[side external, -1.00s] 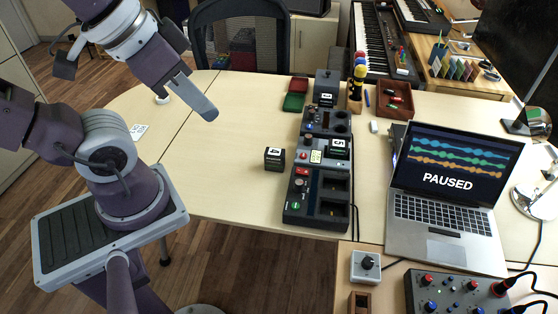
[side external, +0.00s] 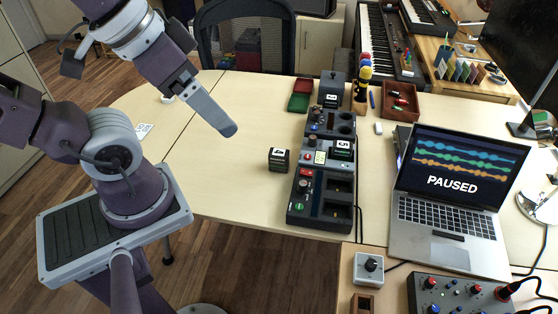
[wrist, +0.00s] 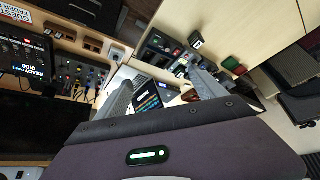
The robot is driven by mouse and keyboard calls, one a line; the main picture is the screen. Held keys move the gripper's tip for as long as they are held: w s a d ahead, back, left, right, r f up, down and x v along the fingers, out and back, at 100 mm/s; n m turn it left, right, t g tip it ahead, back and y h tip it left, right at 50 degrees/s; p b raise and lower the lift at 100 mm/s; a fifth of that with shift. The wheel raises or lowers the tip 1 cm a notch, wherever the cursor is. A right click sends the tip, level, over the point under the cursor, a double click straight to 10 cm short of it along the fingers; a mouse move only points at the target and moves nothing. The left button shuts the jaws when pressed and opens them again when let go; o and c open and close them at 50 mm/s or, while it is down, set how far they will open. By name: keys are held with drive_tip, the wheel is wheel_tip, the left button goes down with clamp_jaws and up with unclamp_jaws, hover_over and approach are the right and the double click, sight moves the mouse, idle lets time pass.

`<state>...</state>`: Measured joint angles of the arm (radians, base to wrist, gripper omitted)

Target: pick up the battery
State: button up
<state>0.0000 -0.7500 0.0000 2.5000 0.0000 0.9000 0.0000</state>
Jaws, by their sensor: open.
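A small dark block with a white numbered label (side external: 279,160), which looks like the battery, stands on the pale table left of the row of black devices. In the wrist view the block (wrist: 196,41) is above the right finger, beyond the fingertips. My gripper (side external: 226,125) is in the air to the upper left of the block in the side view, apart from it. In the wrist view the fingers of my gripper (wrist: 162,86) are spread apart with nothing held between them. A similar labelled block (side external: 343,147) sits in one of the devices.
The black device with empty bays (side external: 321,199) stands right of the block. Red and green trays (side external: 301,95) lie farther back. An open laptop (side external: 451,197) is on the right. A control box (side external: 472,294) is at the front. The table left of the block is clear.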

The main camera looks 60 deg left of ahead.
drive_tip(key=n+g, duration=0.5)
drive_tip(key=n, duration=0.3)
hover_over(279, 152)
wheel_tip(279, 152, down, 25)
drive_tip(key=shift+n+g, duration=0.3)
drive_tip(key=shift+n, duration=0.2)
wheel_tip(279, 152, down, 11)
drive_tip(key=shift+r, duration=0.3)
clamp_jaws()
wheel_tip(279, 152, up, 10)
